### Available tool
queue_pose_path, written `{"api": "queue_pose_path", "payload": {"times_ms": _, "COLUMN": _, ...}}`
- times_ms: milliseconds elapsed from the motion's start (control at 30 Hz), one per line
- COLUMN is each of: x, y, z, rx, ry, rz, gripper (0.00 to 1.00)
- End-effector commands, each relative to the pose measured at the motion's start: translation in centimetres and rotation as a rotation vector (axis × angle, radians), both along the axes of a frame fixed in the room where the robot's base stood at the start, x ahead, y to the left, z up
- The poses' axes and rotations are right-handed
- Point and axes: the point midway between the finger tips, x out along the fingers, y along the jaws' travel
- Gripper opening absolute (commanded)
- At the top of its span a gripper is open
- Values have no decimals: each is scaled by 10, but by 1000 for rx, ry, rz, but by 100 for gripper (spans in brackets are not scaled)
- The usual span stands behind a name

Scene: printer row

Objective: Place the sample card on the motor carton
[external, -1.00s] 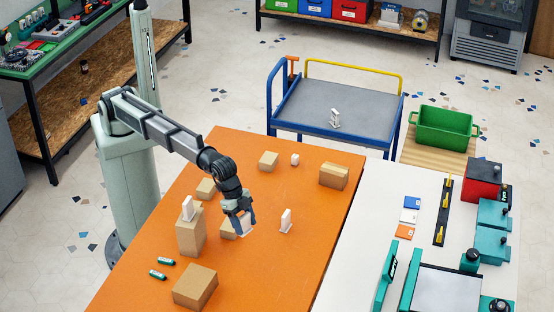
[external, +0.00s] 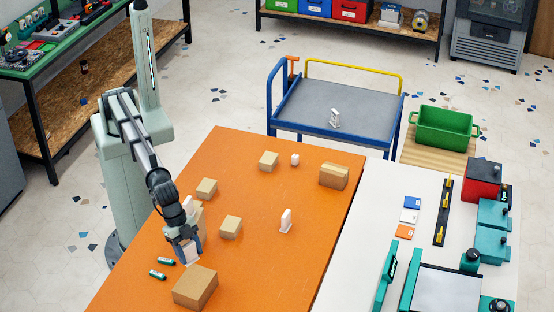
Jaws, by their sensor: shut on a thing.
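My gripper (external: 188,255) is shut on a white card (external: 193,250), taken as the sample card, near the left side of the orange table (external: 265,250). The gripper hides part of the card. Several brown cartons stand on the table; I cannot read which is the motor carton. A large low carton (external: 195,288) is just in front of the gripper. I cannot tell how high the card is above the table.
Smaller cartons stand at the middle (external: 231,227), the left (external: 206,188) and the back (external: 268,161). A white upright piece (external: 286,221) stands right of the middle. The table's front right is clear.

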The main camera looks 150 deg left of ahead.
Motion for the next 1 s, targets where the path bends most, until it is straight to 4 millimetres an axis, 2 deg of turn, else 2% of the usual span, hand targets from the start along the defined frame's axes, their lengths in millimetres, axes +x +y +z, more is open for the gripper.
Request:
{"api": "queue_pose_path", "payload": {"times_ms": 233, "x": -4, "y": 1, "z": -9, "rx": 0, "ry": 1, "rz": 60, "gripper": 28}}
{"api": "queue_pose_path", "payload": {"times_ms": 533, "x": -4, "y": 1, "z": -55, "rx": 0, "ry": 2, "rz": 60, "gripper": 28}}
{"api": "queue_pose_path", "payload": {"times_ms": 767, "x": -4, "y": 1, "z": -72, "rx": 0, "ry": 1, "rz": 60, "gripper": 28}}
{"api": "queue_pose_path", "payload": {"times_ms": 1000, "x": -4, "y": 1, "z": -99, "rx": 0, "ry": 1, "rz": 60, "gripper": 28}}
